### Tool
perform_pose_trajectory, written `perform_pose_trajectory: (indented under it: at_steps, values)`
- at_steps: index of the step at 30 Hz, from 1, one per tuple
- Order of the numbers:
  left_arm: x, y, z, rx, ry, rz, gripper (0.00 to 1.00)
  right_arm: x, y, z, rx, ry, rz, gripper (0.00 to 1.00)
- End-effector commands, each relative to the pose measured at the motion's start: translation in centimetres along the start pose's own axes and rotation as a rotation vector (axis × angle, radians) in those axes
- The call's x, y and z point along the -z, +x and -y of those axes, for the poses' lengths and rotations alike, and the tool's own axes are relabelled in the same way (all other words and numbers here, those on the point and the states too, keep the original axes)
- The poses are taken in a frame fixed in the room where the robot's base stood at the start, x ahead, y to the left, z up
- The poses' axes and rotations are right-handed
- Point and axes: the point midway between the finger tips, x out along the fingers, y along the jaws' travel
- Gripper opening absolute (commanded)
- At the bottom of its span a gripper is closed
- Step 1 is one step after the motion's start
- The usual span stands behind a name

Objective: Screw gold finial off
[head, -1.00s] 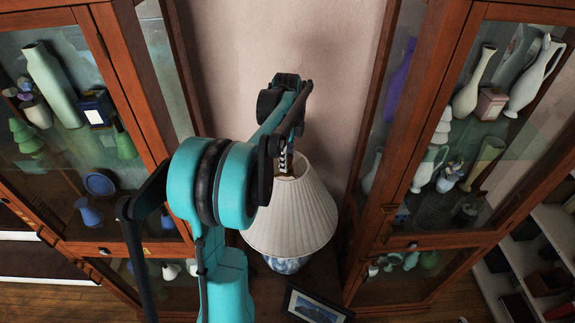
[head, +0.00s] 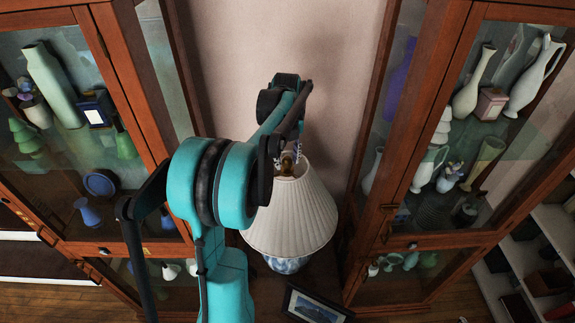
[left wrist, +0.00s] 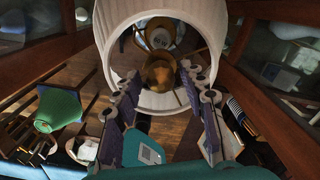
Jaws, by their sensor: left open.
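The lamp has a white pleated shade (head: 290,215) and a blue and white base (head: 287,264). The gold finial (head: 287,164) shows at the shade's top opening. It also shows in the left wrist view (left wrist: 159,74), with the harp and the shade's inside beyond it. My left gripper (head: 288,158) points down at the shade's top. Its two fingers are open, one on each side of the finial in the left wrist view (left wrist: 160,82). I cannot tell whether either finger touches it. My right gripper is not in view.
Glass-fronted wooden cabinets with vases stand at left (head: 130,130) and right (head: 400,130), close to the lamp. A framed picture (head: 314,305) lies below the lamp. The bare wall (head: 345,60) is behind it.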

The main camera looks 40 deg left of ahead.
Motion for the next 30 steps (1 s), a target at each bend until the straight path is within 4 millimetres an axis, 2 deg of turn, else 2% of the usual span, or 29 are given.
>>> perform_pose_trajectory:
  at_steps: [4,5,9,14,17,30]
  values:
    - [0.0,0.0,0.0,0.0,-0.001,0.0,0.42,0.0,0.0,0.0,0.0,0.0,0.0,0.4]
    - [0.0,0.0,0.0,0.0,-0.001,0.0,0.36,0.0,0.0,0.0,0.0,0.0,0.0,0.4]
    - [0.0,0.0,-0.01,0.0,-0.002,0.0,0.0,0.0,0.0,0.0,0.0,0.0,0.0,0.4]
    - [0.0,0.01,-0.02,0.0,-0.016,0.0,0.0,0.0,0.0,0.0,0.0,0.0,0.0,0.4]
    - [0.01,0.0,-0.03,-0.001,-0.108,0.0,0.0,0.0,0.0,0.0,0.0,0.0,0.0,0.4]
    - [0.03,-0.07,-0.04,-0.001,-0.854,0.0,0.0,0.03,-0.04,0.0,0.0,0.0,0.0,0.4]
